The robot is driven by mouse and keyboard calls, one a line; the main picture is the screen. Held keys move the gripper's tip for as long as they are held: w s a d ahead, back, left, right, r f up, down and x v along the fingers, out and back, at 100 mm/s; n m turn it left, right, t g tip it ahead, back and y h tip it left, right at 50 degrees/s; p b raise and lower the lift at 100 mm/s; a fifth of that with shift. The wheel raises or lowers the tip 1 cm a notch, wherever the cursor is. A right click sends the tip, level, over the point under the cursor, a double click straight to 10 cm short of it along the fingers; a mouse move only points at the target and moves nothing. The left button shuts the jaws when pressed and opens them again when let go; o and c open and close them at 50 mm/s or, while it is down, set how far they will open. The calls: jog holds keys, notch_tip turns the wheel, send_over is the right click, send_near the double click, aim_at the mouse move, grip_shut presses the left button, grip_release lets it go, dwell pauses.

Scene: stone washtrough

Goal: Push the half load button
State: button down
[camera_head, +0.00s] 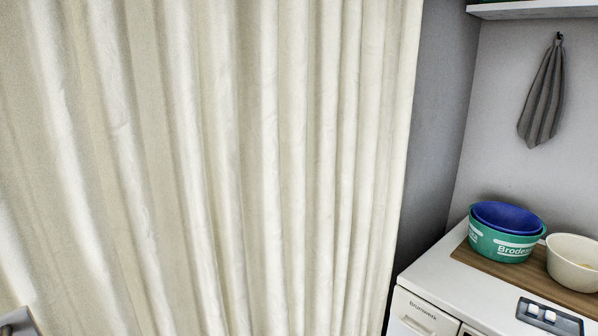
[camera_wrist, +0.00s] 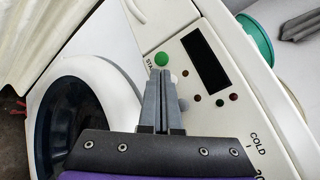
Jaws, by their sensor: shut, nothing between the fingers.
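In the wrist view my gripper (camera_wrist: 160,73) is shut and empty, its fingertips in front of the washing machine's control panel (camera_wrist: 222,118). A green button (camera_wrist: 161,59) marked with a partly hidden "STA…" label is just beyond the tips. Several small round buttons or lights, including a brown one (camera_wrist: 197,98) and a red one (camera_wrist: 233,97), lie right of the fingers. A grey round part (camera_wrist: 183,104) is partly behind them. I cannot read a half load label, nor tell whether the tips touch the panel. In the head view the washing machine (camera_head: 425,312) shows at lower right.
A dark display (camera_wrist: 205,60) and a "COLD" marking are on the panel. The round door (camera_wrist: 75,115) is left of it. In the head view a cream curtain (camera_head: 230,150) fills the left. Blue and green bowls (camera_head: 505,235) and a cream bowl (camera_head: 572,262) stand on a wooden board.

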jog(key=shift+w+d, duration=0.1)
dwell(0.6)
jog(key=shift+w+d, duration=0.2)
jog(key=shift+d, duration=0.05)
dwell(0.4)
jog(key=shift+s+a+p, duration=0.3)
jog(key=shift+a+p, duration=0.05)
jog(key=shift+p, duration=0.1)
jog(key=shift+s+a+p, duration=1)
jog(key=shift+s+a, duration=0.95)
jog(key=shift+a, duration=0.3)
